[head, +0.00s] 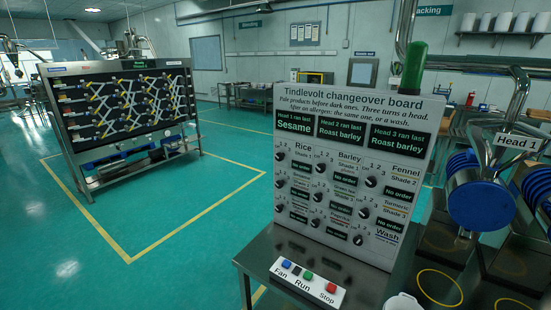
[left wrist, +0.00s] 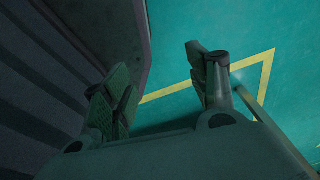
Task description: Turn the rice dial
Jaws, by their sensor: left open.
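The changeover board (head: 355,272) stands upright on a metal table in the head view. The rice dial (head: 280,156) is a small black knob at its upper left, beside the "Rice, Shade 1" label. A "No order" plate sits below that label. Which number the dial points to is too small to tell. My left gripper (left wrist: 158,72) shows only in the left wrist view; its two fingers are apart with nothing between them. That view shows green floor, a yellow line and a dark ridged surface, not the board. My right gripper is in neither view.
Further dials sit beside and below the rice dial, including the barley dial (head: 322,168) and fennel dial (head: 371,182). A Fan, Run and Stop button box (head: 308,284) lies in front of the board. Head 1 machinery (head: 482,205) is at right. Open floor lies left.

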